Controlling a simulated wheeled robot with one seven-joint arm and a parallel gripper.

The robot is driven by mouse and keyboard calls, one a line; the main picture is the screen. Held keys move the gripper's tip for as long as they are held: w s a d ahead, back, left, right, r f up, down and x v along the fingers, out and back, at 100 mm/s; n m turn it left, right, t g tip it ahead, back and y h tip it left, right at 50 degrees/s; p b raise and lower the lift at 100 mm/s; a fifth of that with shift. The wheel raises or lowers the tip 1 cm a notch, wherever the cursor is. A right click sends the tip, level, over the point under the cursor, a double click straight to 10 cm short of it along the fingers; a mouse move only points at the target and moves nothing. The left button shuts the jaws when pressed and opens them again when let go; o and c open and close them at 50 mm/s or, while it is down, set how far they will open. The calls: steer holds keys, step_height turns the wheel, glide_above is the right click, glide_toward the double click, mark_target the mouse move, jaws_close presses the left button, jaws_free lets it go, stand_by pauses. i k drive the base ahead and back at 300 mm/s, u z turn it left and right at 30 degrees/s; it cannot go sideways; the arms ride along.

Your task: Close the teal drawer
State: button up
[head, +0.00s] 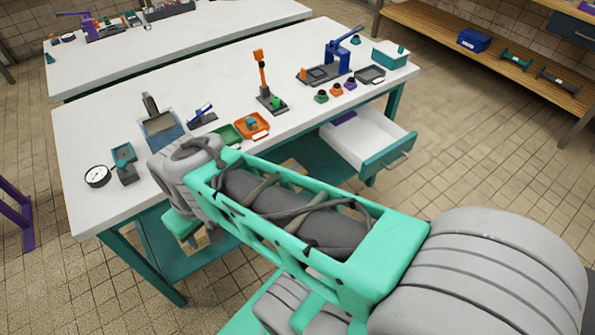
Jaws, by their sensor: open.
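The teal drawer (391,154) is pulled out from under the near white workbench (215,85), to the right of my arm in the head view. Its teal front has a bar handle and faces the lower right. Its white inside shows, with a purple item (344,118) at the back left. My arm crosses the middle of the picture, left of and below the drawer. My gripper does not show; the arm bends down at its far end and hides what lies beyond. Nothing of mine is seen touching the drawer.
The bench top carries an orange lever fixture (264,88), a blue press (338,58), a teal box (389,54), an orange tray (252,125) and a gauge (97,176). A wooden shelf (500,58) stands at upper right. Tiled floor right of the drawer is clear.

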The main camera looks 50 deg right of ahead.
mark_target(370, 145)
steer(key=z, duration=2.3)
steer(key=k, duration=0.45)
steer(key=u, duration=1.1)
steer(key=i, duration=0.8)
steer(key=z, duration=0.5)
